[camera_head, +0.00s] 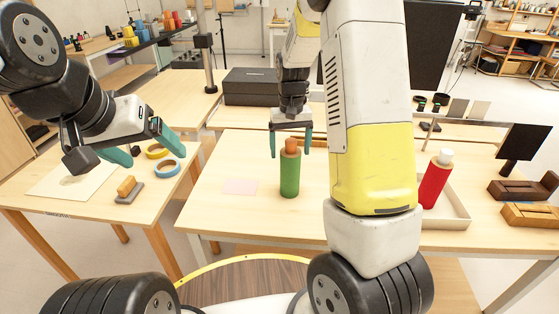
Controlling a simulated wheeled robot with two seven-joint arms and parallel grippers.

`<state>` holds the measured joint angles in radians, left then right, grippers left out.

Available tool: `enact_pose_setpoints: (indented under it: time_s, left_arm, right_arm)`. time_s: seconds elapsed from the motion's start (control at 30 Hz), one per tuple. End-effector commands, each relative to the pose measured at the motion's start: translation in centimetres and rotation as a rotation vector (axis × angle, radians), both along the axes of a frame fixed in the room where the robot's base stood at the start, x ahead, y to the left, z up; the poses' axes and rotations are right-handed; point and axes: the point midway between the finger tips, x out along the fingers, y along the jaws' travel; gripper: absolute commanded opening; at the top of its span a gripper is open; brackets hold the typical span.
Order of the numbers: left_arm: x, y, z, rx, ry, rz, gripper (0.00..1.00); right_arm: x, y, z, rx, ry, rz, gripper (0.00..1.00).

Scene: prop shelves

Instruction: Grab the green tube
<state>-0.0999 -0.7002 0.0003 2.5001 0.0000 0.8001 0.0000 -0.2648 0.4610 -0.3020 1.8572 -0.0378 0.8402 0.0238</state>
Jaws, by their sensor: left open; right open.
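The green tube (290,174) stands upright on the middle table, with an orange cap (291,145) on top. My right gripper (291,150) points down over the tube's top. Its teal fingers are open, one on each side of the cap, and I cannot tell whether they touch it. My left gripper (143,147) is open and empty above the left table, well away from the tube. The tube's body is in plain view.
A red bottle (435,179) stands in a shallow tray (456,212) on the right, partly behind my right arm. Blue tape (167,168) and yellow tape (157,151) lie on the left table. A black box (251,86) stands behind.

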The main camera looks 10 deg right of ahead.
Motion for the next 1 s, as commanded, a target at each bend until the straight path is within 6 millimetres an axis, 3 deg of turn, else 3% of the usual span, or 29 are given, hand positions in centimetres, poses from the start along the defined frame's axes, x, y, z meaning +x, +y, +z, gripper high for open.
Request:
enact_pose_setpoints:
  time_s: [0.3,0.6,1.0]
  left_arm:
    - [0.0,0.0,0.0,0.000,0.000,0.000,0.83]
    - [0.0,0.0,0.0,0.000,0.000,0.000,0.83]
    - [0.0,0.0,0.0,0.000,0.000,0.000,0.83]
  right_arm:
    - [0.1,-0.2,-4.5,0.001,0.003,-0.001,0.83]
    - [0.1,-0.2,-4.9,0.001,0.000,-0.001,0.83]
    - [0.1,-0.2,-4.9,0.001,0.000,-0.001,0.05]
